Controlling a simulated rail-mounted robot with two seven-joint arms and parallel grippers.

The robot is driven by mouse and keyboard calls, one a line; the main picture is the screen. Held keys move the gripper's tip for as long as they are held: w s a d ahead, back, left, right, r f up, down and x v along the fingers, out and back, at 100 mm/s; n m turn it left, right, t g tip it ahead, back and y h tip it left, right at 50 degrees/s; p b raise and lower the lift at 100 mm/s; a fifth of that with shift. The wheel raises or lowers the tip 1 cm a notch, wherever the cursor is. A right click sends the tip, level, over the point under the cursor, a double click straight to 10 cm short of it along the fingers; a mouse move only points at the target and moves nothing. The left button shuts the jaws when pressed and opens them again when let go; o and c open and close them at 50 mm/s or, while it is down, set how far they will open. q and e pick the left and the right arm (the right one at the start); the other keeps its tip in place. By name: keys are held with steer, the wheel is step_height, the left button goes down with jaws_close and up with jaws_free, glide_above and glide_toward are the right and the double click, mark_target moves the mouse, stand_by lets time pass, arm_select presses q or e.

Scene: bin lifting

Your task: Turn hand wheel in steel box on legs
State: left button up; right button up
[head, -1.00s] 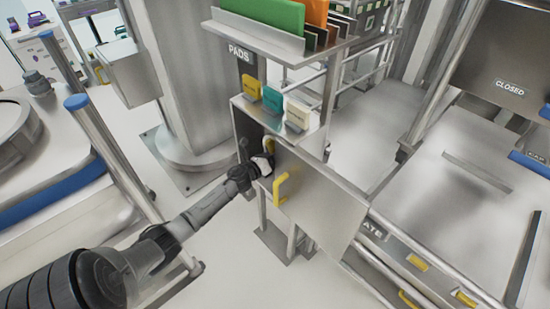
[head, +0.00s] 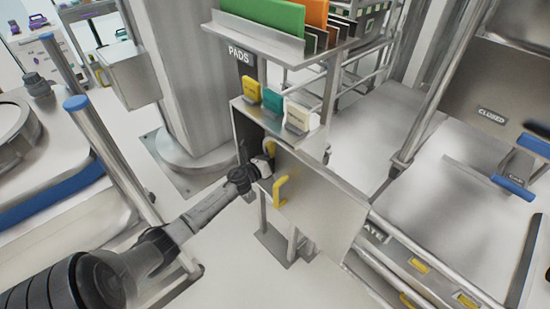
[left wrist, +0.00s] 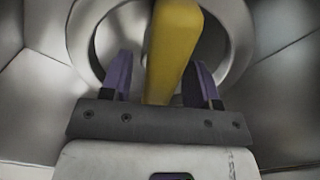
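The steel box (head: 247,128) stands on legs in the middle of the head view, with its door (head: 325,200) swung open. A yellow door handle (head: 280,190) is on the door. My left gripper (head: 268,161) is at the box opening, its fingers hard to make out there. In the left wrist view, my left gripper (left wrist: 160,82) has two purple fingers apart, one on each side of a yellow bar (left wrist: 172,45). A gap shows between the left finger and the bar. A grey ring (left wrist: 84,42), apparently the hand wheel, lies behind the bar. My right gripper is out of view.
Yellow, teal and cream pads (head: 272,101) stand on top of the box. A shelf (head: 262,36) with green and orange boards is above it. A thick steel column (head: 180,80) stands behind left. Steel equipment with a "CLOSED" label (head: 491,115) is at right.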

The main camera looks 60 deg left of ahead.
arm_select(q)
steer(key=shift+s, duration=0.1)
steer(key=s+d+p, duration=0.1)
steer(key=s+p, duration=0.1)
steer(key=s, duration=1.1)
steer(key=shift+s+d, duration=0.25)
steer(key=shift+d, duration=0.15)
stand_by(0.4)
stand_by(0.9)
stand_by(0.6)
